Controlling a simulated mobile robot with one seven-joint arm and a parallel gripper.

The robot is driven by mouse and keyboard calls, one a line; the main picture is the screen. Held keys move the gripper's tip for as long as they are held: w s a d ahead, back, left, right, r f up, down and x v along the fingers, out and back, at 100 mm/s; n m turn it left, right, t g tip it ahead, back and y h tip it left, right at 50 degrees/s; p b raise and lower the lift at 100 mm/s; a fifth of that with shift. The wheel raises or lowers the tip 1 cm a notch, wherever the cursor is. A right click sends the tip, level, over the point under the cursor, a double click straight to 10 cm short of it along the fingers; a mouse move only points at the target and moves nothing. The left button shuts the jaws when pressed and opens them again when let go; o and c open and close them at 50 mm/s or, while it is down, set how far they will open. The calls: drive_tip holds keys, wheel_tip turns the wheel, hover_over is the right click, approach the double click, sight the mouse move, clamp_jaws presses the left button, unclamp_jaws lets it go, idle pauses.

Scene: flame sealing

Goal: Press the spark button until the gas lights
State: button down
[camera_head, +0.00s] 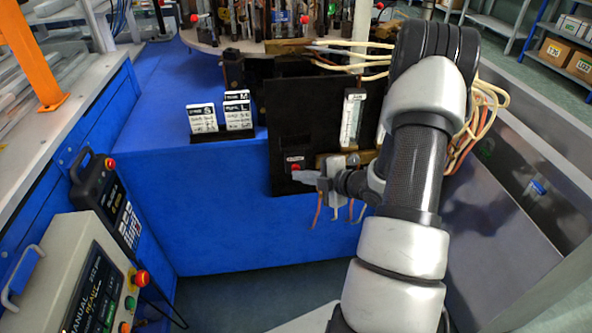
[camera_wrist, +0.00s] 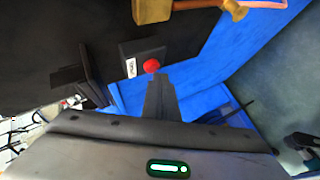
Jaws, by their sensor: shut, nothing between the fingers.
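The spark button is a small red button (camera_wrist: 151,66) on a dark box with a small white label, fixed to a black panel. In the head view the red button (camera_head: 295,167) sits low on the black panel (camera_head: 290,110), under a white label. My gripper (camera_head: 300,176) is shut and empty, its tip close to the button's lower right. In the wrist view my gripper's fingers (camera_wrist: 158,82) are together and point at the button, with the tip just below it. I cannot tell whether the tip touches the button.
A brass fitting (camera_wrist: 190,10) juts out above the button in the wrist view. Small label cards (camera_head: 203,118) stand on the blue bench (camera_head: 160,150) to the left. A control box (camera_head: 75,275) is at lower left.

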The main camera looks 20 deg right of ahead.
drive_tip(key=shift+w+d, duration=0.15)
drive_tip(key=shift+w, duration=0.35)
idle(0.8)
drive_tip(key=shift+s, duration=0.1)
drive_tip(key=shift+s+a+b, duration=0.25)
drive_tip(key=shift+s+b, duration=0.05)
drive_tip(key=shift+s, duration=0.5)
drive_tip(key=s, duration=0.2)
drive_tip(key=s+a, duration=0.1)
drive_tip(key=s, duration=0.1)
drive_tip(key=shift+s+a+b, duration=0.2)
drive_tip(key=shift+s+b, duration=0.2)
